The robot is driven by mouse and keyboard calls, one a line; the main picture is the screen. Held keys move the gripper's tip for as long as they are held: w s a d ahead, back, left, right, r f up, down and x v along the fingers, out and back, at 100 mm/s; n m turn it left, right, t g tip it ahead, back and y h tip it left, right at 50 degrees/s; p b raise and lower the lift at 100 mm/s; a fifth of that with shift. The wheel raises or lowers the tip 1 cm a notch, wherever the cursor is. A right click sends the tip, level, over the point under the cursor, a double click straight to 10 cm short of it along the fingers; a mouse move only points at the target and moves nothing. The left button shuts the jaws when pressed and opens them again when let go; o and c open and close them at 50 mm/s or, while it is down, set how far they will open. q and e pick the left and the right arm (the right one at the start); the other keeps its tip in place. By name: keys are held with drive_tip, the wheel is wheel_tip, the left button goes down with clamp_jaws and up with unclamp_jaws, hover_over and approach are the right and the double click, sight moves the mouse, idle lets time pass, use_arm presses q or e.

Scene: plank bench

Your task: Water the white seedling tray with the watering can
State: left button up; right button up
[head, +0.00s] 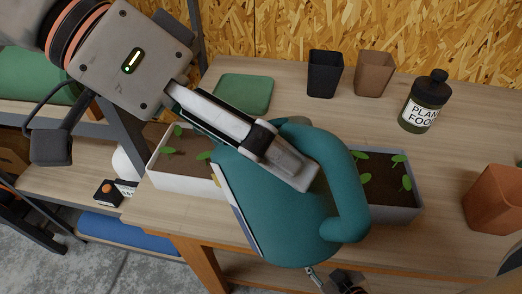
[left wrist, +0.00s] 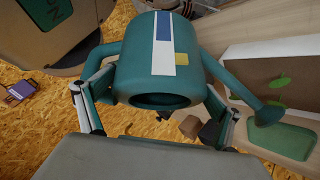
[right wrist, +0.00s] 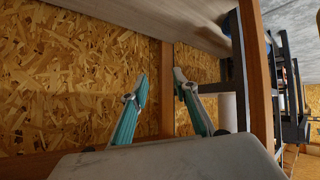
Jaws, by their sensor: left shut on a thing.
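A teal watering can (head: 275,215) is held in the air over the front of the bench, tilted in the head view. My left gripper (head: 262,145) is shut on it, with a finger on either side in the left wrist view. Its spout (left wrist: 268,112) points toward a soil tray there; water is not visible. The white seedling tray (head: 180,184) stands to the left behind the can, which hides its right part. A grey seedling tray (head: 398,214) shows to the right, partly hidden by the can's handle. My right gripper (right wrist: 160,76) is open and empty, low near the bench.
A green square dish (head: 243,93), a black pot (head: 325,74) and a brown pot (head: 374,74) stand at the back. A plant food bottle (head: 424,103) and a terracotta pot (head: 496,200) stand at right. A chipboard wall (head: 440,35) closes the back.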

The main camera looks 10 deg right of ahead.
use_arm(q)
drive_tip(key=shift+w+r, duration=0.15)
drive_tip(key=shift+r, duration=0.25)
drive_tip(key=shift+w+a+r+g, duration=0.15)
drive_tip(key=shift+w+r+g, duration=0.05)
drive_tip(key=shift+r+g, duration=0.2)
use_arm(e)
drive_tip(key=shift+s+f, duration=0.2)
drive_tip(key=shift+f, duration=0.05)
use_arm(q)
drive_tip(key=shift+r+h+b, duration=0.1)
drive_tip(key=shift+h+b, duration=0.2)
use_arm(e)
drive_tip(key=shift+a+r, duration=0.1)
use_arm(q)
drive_tip(key=shift+w+a+r+n, duration=0.1)
drive_tip(key=shift+w+r+n, duration=0.1)
drive_tip(key=shift+r+n, duration=0.1)
drive_tip(key=shift+g, duration=0.3)
use_arm(e)
drive_tip(key=shift+w+r, duration=0.2)
drive_tip(key=shift+w, duration=0.15)
use_arm(q)
drive_tip(key=shift+w+a+r+b, duration=0.1)
drive_tip(key=shift+w+r+b, duration=0.1)
drive_tip(key=shift+b, duration=0.2)
use_arm(e)
drive_tip(key=shift+a+f, duration=0.1)
drive_tip(key=shift+f, duration=0.05)
